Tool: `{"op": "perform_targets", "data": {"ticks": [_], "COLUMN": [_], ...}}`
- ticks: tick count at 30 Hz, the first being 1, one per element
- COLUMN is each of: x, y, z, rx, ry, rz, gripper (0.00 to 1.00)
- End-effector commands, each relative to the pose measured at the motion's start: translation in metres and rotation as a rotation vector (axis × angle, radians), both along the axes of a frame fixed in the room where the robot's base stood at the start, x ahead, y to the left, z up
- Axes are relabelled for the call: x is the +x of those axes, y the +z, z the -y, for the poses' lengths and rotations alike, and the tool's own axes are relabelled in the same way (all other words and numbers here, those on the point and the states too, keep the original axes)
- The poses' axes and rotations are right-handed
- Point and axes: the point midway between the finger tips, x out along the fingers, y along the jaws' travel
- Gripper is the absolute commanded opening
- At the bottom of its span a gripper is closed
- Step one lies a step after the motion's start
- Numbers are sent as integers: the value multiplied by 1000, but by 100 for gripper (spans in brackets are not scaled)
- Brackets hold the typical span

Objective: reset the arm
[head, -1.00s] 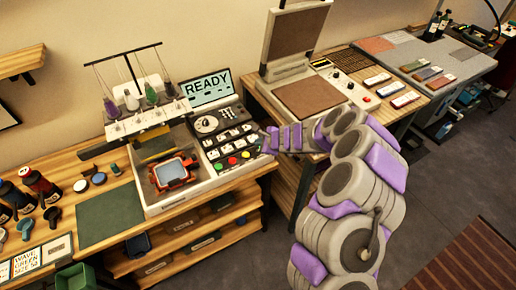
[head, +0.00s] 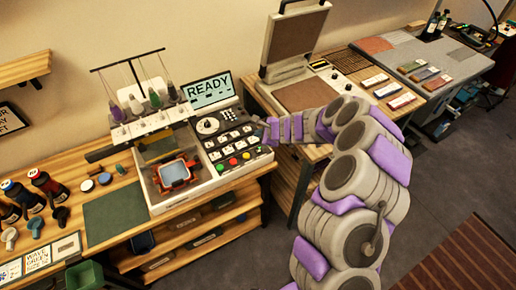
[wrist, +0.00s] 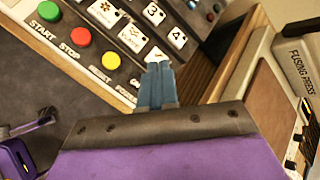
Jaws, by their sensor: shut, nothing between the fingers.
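My gripper (head: 266,131) is at the right edge of the embroidery machine's control panel (head: 228,142) in the head view. In the wrist view, my gripper's blue-grey fingers (wrist: 157,72) are together and empty, in front of the panel's lower right part. I cannot tell whether they touch the panel. My grey and purple arm curves up from the lower right of the head view.
The machine's screen (head: 209,90) reads READY. A red hoop (head: 176,173) sits on the machine. A fusing press (head: 296,50) stands open at the right, with a gap between its table and the machine's table. Bottles (head: 47,184) stand at the left.

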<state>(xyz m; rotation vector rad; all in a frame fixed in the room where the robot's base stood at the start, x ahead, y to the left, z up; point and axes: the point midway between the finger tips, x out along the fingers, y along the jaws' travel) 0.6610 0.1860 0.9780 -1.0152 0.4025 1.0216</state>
Motion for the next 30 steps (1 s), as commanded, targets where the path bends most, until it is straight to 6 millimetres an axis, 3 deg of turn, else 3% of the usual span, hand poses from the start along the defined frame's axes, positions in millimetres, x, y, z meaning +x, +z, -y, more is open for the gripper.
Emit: {"op": "perform_targets", "data": {"ticks": [10,14,20,24,30], "x": [0,-4,-41,-86,-163], "y": [0,16,94,149,199], "z": [0,-9,-45,-63,-63], "rx": [0,9,22,-2,-91], "ry": [1,47,295,511,803], "rz": [1,24,144,237,329], "gripper": [0,0,0,0,0]}}
